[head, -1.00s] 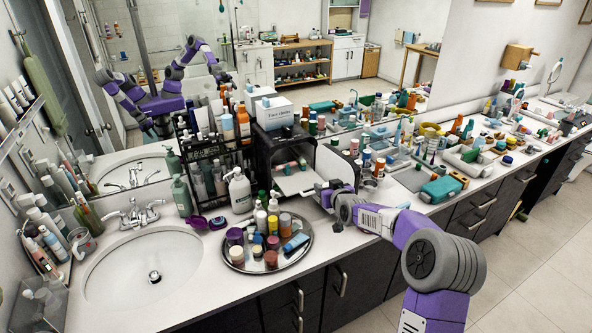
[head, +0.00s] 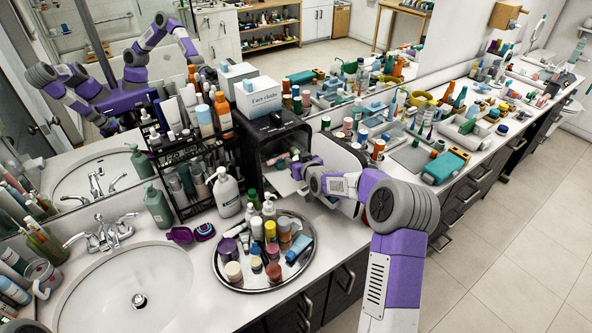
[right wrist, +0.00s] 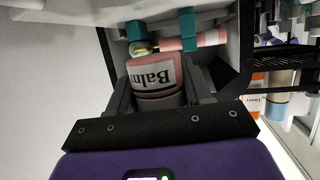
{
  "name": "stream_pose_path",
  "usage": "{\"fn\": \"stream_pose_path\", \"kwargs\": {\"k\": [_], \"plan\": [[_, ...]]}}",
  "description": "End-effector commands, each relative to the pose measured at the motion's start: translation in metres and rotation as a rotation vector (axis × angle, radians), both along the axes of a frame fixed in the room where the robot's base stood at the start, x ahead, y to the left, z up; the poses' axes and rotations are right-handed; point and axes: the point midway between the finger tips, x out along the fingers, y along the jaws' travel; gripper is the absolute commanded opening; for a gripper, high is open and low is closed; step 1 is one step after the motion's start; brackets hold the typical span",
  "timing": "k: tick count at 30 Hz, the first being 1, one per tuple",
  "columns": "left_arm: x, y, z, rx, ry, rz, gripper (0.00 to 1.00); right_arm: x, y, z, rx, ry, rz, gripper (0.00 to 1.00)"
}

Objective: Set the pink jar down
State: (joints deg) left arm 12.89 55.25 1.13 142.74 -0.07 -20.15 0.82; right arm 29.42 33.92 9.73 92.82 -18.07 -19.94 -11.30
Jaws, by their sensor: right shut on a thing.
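The pink jar (right wrist: 155,75), labelled "Balm", sits between the two fingers of my right gripper (right wrist: 158,88) in the right wrist view. The fingers are shut on its sides. In the head view my right gripper (head: 300,170) is at the open front of a black cabinet (head: 268,132) on the counter, and it hides the jar. My left gripper shows only in the mirror, too unclear to read.
A round metal tray (head: 228,278) crowded with bottles and jars stands in front of the cabinet. A white pump bottle (head: 227,192) and a black rack (head: 172,200) stand left of it. A face-cloth box (head: 262,98) is on top. The sink (head: 125,290) is at left.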

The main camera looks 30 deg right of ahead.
Motion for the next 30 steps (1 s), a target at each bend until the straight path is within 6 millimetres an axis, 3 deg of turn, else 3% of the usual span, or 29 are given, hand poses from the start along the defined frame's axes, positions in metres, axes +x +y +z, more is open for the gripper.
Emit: {"fn": "stream_pose_path", "kwargs": {"k": [11,23,24,28,30], "plan": [[0.000,0.000,0.000,0.000,-0.001,0.000,0.43,0.000,0.000,-0.041,0.002,0.001,-0.001,0.19],[0.000,0.000,-0.005,0.000,-0.001,0.000,0.43,0.000,0.000,-0.046,0.000,-0.002,0.000,0.19],[0.000,0.000,-0.004,0.000,-0.001,0.000,0.43,0.000,0.000,-0.045,0.001,-0.001,0.000,0.55],[0.000,0.000,-0.003,0.000,-0.001,0.000,0.43,0.000,0.000,-0.044,0.000,-0.001,0.000,0.75],[0.000,0.000,-0.003,0.000,-0.001,0.000,0.43,0.000,0.000,-0.044,0.000,-0.001,0.000,0.75]]}}
